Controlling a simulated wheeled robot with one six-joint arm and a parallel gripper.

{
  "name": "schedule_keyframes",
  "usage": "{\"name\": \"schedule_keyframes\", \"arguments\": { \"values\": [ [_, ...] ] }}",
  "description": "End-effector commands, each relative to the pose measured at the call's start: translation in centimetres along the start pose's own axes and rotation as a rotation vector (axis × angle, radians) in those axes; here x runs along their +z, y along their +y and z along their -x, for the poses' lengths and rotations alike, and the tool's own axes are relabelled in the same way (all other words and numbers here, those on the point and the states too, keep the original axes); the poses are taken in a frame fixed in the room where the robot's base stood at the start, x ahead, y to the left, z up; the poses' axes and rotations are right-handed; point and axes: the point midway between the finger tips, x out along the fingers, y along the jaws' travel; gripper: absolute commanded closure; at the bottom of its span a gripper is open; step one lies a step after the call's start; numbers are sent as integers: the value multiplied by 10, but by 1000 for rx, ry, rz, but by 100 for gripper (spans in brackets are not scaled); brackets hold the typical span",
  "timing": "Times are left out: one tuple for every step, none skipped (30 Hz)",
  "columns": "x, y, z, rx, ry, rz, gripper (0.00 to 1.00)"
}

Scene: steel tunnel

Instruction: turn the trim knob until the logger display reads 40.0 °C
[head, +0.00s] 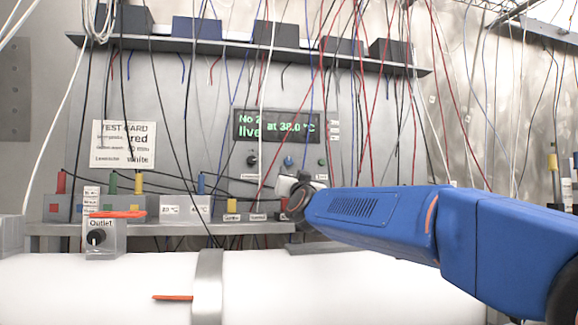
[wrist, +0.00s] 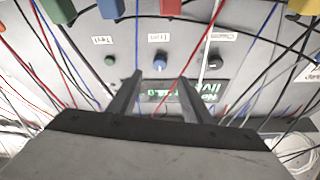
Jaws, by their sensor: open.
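The logger display (head: 275,125) reads "No 2 live at 38.0 °C" in green, partly crossed by wires. It also shows upside down in the wrist view (wrist: 182,92), partly hidden by my fingers. Below it in the head view is a row of three knobs. In the wrist view the blue knob (wrist: 160,62) lies between and just beyond my fingertips. My gripper (wrist: 160,76) is open and empty, apart from the knob. In the head view my gripper (head: 299,182) is below the knobs.
A dark knob (head: 252,160) and a green knob (head: 322,162) flank the blue one. Many thin wires hang across the panel, some passing near my fingers. Coloured plugs stand on a shelf (head: 150,228) below. A white pipe (head: 100,290) runs along the front.

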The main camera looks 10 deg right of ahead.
Motion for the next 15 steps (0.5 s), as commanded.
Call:
{"name": "schedule_keyframes", "arguments": {
  "values": [
    [1, 0, -7, 1, 0, 1, 55],
    [1, 0, -12, 1, 0, 1, 55],
    [1, 0, -19, 1, 0, 1, 55],
    [1, 0, -24, 1, 0, 1, 55],
    [1, 0, -29, 0, 0, 0, 55],
    [1, 0, -36, 1, -1, 1, 55],
    [1, 0, -41, 1, 0, 0, 55],
    [1, 1, -46, 1, 1, 0, 55],
    [1, 1, -52, 1, 1, 0, 55],
    [1, 1, -58, 1, 0, 0, 55],
    [1, 1, -62, 1, -1, 0, 55],
    [0, 0, -68, 1, 0, 0, 55],
    [1, 0, -73, 1, 0, 0, 55],
    [1, 0, -77, 1, 0, 0, 55],
    [0, 0, -82, 0, 1, 0, 55]
  ]
}}
